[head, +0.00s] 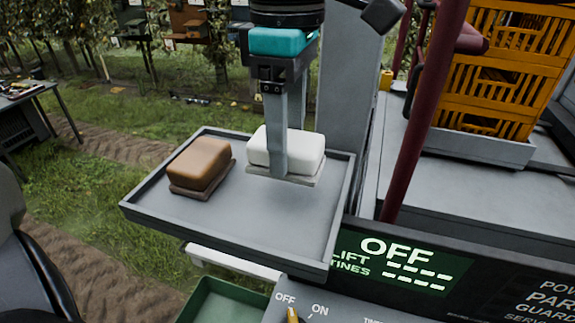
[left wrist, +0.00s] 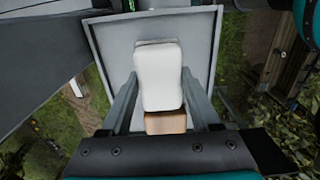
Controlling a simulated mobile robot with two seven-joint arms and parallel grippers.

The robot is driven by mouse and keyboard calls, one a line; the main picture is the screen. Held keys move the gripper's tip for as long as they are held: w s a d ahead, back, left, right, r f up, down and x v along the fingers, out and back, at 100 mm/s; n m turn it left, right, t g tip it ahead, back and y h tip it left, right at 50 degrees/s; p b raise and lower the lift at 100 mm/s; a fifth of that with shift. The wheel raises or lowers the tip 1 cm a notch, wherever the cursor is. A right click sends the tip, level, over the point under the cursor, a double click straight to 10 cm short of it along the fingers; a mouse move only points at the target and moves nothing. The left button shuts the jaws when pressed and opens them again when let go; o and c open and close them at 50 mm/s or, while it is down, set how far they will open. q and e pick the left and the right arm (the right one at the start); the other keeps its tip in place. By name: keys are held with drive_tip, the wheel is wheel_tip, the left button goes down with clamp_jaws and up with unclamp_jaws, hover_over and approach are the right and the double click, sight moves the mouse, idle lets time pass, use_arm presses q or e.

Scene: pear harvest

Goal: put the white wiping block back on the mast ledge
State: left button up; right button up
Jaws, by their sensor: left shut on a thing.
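The white wiping block (head: 309,146) is on or just above the grey rimmed ledge (head: 262,226), near its back right corner beside the grey mast (head: 345,95). A pale base shows under the block; whether it touches the ledge I cannot tell. My left gripper (head: 285,165) comes down from above and is shut on the white block, one finger hiding part of its near side. In the left wrist view the block (left wrist: 158,78) sits between both fingers (left wrist: 160,90). My right gripper is not in view.
A brown block (head: 198,163) on a darker base sits on the ledge to the left. The ledge's front is clear. A dark red pole (head: 425,110) and an orange crate (head: 495,75) stand to the right. A control panel (head: 400,262) reading OFF and a green bin (head: 225,302) are in front.

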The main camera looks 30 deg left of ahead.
use_arm(q)
drive_tip(key=shift+f, duration=2.4)
drive_tip(key=shift+f, duration=0.1)
drive_tip(key=o, duration=1.4)
drive_tip(key=shift+o, duration=0.2)
wheel_tip(320, 180, up, 12)
drive_tip(key=shift+r, duration=0.15)
